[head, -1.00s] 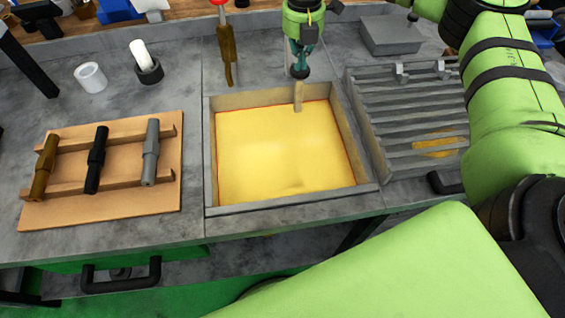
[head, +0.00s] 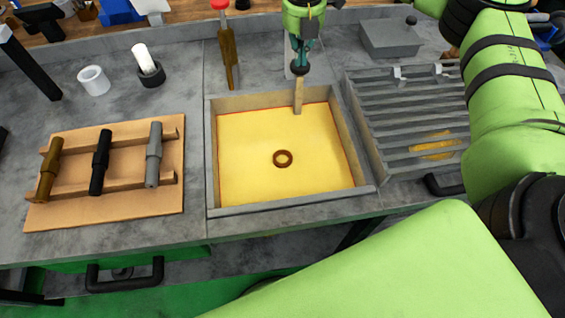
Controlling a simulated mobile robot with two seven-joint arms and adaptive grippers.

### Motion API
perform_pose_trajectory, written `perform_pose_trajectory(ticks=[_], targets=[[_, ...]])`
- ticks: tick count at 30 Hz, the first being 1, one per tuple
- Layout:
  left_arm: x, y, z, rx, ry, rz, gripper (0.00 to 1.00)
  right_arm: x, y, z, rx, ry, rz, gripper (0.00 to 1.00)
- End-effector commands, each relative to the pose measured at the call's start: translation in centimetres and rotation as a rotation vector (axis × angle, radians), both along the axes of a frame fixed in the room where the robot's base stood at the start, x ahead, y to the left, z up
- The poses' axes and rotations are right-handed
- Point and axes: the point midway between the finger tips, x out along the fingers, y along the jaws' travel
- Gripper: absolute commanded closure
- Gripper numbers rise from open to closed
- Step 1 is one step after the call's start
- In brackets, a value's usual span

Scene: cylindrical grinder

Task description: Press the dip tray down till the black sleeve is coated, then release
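The dip tray (head: 295,204) is a square grey pan of yellow liquid (head: 245,180), in the middle of the head view. A small brown ring (head: 283,158) shows at the liquid's surface; I cannot tell whether it is the black sleeve. A tan upright post (head: 298,97) stands at the tray's back edge. My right gripper (head: 298,68) points down just over the post's top, its fingers close together. I cannot tell whether it touches the post. My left gripper is not in view.
A wooden rack (head: 60,212) with brown, black and grey shafts lies on the left. A white ring (head: 93,80) and a black cup (head: 151,76) stand behind it. A slatted grey tray (head: 410,115) is on the right. A red-topped brown tool (head: 227,60) lies behind the dip tray.

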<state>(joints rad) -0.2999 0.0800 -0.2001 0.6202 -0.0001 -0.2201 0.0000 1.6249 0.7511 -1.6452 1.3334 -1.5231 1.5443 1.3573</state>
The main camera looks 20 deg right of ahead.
Motion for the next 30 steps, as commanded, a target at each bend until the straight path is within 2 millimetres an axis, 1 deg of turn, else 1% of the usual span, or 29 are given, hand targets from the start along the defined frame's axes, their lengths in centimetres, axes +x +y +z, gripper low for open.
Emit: perform_pose_trajectory(ticks=[1, 30], targets=[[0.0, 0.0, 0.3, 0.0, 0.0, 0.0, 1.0, -0.1, 0.0, 0.3, -0.001, 0.004, 0.001, 1.0], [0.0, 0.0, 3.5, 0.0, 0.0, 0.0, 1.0, 0.0, 0.0, 5.2, -0.001, 0.001, 0.0, 1.0]])
